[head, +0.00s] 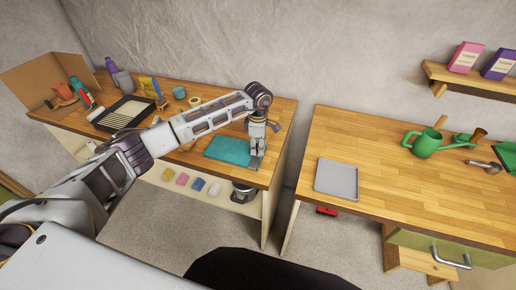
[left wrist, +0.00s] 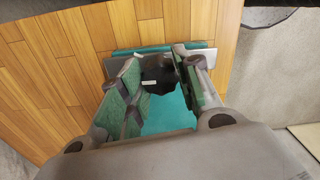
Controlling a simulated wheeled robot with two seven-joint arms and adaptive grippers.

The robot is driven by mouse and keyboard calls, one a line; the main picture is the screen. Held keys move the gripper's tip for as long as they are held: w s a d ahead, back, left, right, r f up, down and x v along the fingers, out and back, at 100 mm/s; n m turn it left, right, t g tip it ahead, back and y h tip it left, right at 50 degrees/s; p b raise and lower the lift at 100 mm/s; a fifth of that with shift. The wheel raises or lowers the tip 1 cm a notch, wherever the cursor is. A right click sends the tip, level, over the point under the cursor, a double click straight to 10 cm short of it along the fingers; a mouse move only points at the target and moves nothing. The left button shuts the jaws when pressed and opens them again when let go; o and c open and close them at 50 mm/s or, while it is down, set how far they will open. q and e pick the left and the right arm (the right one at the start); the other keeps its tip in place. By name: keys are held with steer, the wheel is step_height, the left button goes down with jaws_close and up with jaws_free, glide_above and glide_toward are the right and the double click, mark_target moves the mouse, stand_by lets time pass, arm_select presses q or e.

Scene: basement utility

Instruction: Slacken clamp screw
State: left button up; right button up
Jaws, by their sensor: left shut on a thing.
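A teal board (head: 228,149) lies flat at the right front corner of the left workbench. My left gripper (head: 257,146) points down over the board's right end. In the left wrist view, my left gripper (left wrist: 160,84) has its green-padded fingers on either side of a dark round knob (left wrist: 158,70) with a small white mark, and is shut on it. I take this knob for the clamp screw. The teal board (left wrist: 165,116) shows below it. Grey metal beside the board is partly visible; the rest of the clamp is hidden by my gripper. My right gripper is not in view.
The left workbench holds a black-rimmed tray (head: 124,114), a teal tape roll (head: 179,92) and bottles behind. The right workbench holds a grey tray (head: 337,179) and a green watering can (head: 426,144). A gap separates the benches. Coloured blocks sit on the shelf below.

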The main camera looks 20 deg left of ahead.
arm_select(q)
steer(key=n+b, duration=0.1)
steer(key=n, duration=0.2)
steer(key=shift+b, duration=0.3)
steer(key=n+b, duration=0.1)
steer(key=n, duration=0.2)
steer(key=n+b, duration=0.1)
steer(key=n, duration=0.2)
steer(key=n+b, duration=0.1)
steer(key=n, duration=0.3)
steer(key=shift+w+r+n, duration=0.1)
steer(key=shift+n, duration=1)
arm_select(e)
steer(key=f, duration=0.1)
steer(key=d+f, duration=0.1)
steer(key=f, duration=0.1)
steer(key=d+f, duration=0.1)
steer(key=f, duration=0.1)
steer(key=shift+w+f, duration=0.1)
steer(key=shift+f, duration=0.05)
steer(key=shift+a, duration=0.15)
